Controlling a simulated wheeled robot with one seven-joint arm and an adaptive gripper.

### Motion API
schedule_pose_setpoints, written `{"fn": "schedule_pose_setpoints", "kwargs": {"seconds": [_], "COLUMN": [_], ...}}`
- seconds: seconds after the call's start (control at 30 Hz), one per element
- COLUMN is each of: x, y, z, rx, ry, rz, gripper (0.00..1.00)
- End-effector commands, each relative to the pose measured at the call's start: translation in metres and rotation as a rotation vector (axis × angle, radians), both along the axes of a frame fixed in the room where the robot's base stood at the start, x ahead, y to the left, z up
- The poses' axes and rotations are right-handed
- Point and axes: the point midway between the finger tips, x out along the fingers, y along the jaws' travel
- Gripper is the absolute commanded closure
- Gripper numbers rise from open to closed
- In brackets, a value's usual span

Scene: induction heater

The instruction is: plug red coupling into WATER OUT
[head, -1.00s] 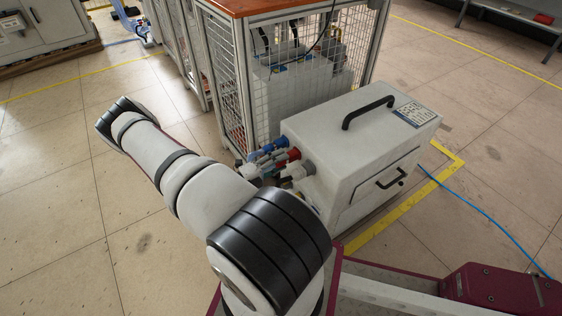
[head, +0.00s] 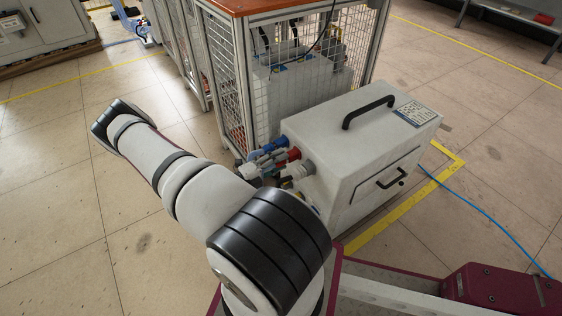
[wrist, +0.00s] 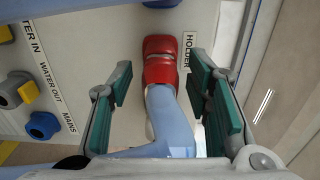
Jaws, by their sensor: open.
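The red coupling (wrist: 160,68) sits at the panel beside the HOLDER label (wrist: 188,55) in the wrist view, with a blue-grey body (wrist: 170,120) running from it toward the camera. My gripper (wrist: 161,74) is open. Its green-padded fingers stand on either side of the coupling, with gaps visible. The WATER OUT label (wrist: 51,82) is on the panel at left, near a yellow-and-dark port (wrist: 14,90) and a blue port (wrist: 42,125); which port it names is unclear. In the head view, red shows among the connectors (head: 293,154) on the white heater box (head: 350,135).
The WATER IN label (wrist: 33,38) and MAINS label (wrist: 68,122) are also on the panel. A mesh cage (head: 235,85) stands behind the box. A blue cable (head: 487,218) lies on the floor at right.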

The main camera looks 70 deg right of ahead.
Motion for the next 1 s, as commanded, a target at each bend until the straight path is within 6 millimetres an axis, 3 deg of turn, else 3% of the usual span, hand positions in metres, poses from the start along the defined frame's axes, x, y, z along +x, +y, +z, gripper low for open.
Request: {"fn": "schedule_pose_setpoints", "kwargs": {"seconds": [0.1,0.3,1.0], "x": [0.0,0.0,0.012], "y": [0.0,0.0,0.014], "z": [0.0,0.0,0.0], "rx": [0.0,0.0,-0.001], "ry": [0.0,0.0,0.0], "rz": [0.0,0.0,0.001], "gripper": [0.57,1.0,1.0]}}
